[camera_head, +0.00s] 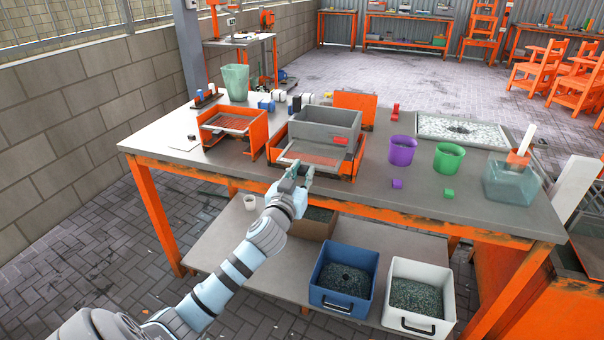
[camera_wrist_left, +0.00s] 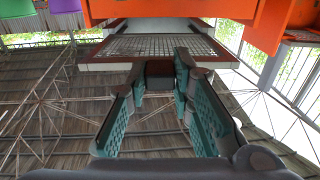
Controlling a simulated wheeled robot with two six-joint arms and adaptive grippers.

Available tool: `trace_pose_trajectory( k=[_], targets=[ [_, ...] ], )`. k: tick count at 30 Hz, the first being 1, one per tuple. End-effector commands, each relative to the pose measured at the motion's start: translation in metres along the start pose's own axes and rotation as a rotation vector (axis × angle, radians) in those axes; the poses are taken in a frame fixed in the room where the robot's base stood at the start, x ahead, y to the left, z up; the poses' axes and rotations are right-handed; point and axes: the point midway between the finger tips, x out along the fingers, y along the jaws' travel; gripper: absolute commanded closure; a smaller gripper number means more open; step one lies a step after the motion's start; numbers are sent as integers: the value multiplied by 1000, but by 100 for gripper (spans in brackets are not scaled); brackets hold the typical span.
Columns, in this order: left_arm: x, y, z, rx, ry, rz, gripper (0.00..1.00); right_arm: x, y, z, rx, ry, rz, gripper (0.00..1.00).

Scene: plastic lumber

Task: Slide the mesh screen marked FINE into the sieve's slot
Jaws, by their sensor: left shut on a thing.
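The sieve (camera_head: 322,128) is a grey box on an orange base near the middle of the bench. A framed mesh screen (camera_head: 305,157) sticks out of its front, low under the box. In the left wrist view this screen (camera_wrist_left: 160,46) runs in between orange parts, its near edge facing me. My left gripper (camera_head: 300,174) is shut on a small dark tab of that screen; the fingers (camera_wrist_left: 165,95) show on either side of it in the left wrist view. How deep the screen sits in the slot is hidden. I cannot read any FINE mark. My right gripper is not in view.
An orange rack (camera_head: 258,135) with another mesh screen (camera_head: 228,122) stands left of the sieve. Purple (camera_head: 402,150) and green (camera_head: 448,158) cups, a clear bin (camera_head: 511,184) and a tray of pale granules (camera_head: 475,128) are to the right. Blue (camera_head: 343,276) and white (camera_head: 420,292) bins stand below.

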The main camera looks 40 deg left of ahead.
Motion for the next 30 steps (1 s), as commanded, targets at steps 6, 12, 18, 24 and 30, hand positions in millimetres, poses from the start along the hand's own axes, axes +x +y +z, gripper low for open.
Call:
trace_pose_trajectory(
  k=[6,12,18,24,30],
  targets=[
    [5,0,0,-1,1,-1,100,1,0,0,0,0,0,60],
    [10,0,0,1,1,-1,100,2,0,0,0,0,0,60],
    [15,0,0,0,1,0,100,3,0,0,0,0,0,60],
    [20,1,0,-1,1,0,100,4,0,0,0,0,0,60],
    [25,0,0,0,0,0,100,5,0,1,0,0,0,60]
  ],
)
